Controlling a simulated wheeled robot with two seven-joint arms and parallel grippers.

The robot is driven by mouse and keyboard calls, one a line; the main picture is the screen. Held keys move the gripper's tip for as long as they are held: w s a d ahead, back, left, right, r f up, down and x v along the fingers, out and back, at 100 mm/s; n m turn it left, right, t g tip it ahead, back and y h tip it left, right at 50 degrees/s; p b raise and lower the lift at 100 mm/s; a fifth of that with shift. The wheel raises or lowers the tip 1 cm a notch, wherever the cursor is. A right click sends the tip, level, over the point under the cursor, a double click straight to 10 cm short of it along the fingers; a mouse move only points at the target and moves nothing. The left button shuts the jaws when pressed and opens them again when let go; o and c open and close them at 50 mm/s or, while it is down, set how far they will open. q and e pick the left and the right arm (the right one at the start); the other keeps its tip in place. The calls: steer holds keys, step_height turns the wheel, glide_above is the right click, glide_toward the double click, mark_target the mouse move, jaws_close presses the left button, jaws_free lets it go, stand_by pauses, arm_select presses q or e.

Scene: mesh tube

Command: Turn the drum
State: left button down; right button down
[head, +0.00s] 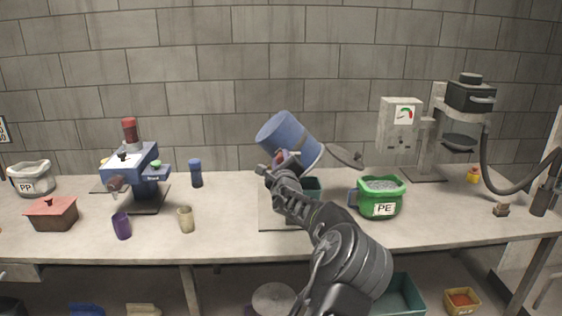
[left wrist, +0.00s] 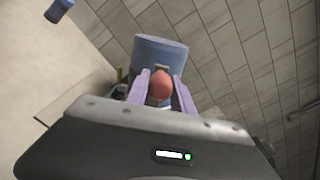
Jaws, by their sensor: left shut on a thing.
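The blue drum (head: 288,138) hangs tilted over the middle of the bench, its upper end leaning left. It also shows in the left wrist view (left wrist: 160,52). My left gripper (head: 283,163) is at the drum's lower left side. In the left wrist view its purple fingers (left wrist: 160,90) are shut around a rounded red knob (left wrist: 160,82), with the drum just behind. A grey disc (head: 345,156) is at the drum's right. A teal bin (head: 312,187) stands below, partly hidden by my arm. My right gripper is not in view.
A green PE tub (head: 378,198) stands to the right on the bench (head: 440,215). A blue machine (head: 135,170), a blue cup (head: 196,173), a beige cup (head: 186,219) and a purple cup (head: 121,226) stand left. A grey press-like machine (head: 428,150) stands at right.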

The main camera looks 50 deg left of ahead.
arm_select(q)
steer(key=shift+w+r, duration=0.1)
steer(key=shift+r, duration=0.05)
steer(key=c, duration=1.1)
jaws_free()
steer(key=shift+s+d+f, duration=0.2)
steer(key=shift+s+d, duration=0.05)
steer(key=shift+d, duration=0.15)
steer(key=b+v, duration=0.2)
steer(key=v, duration=0.5)
steer(key=shift+r, duration=0.1)
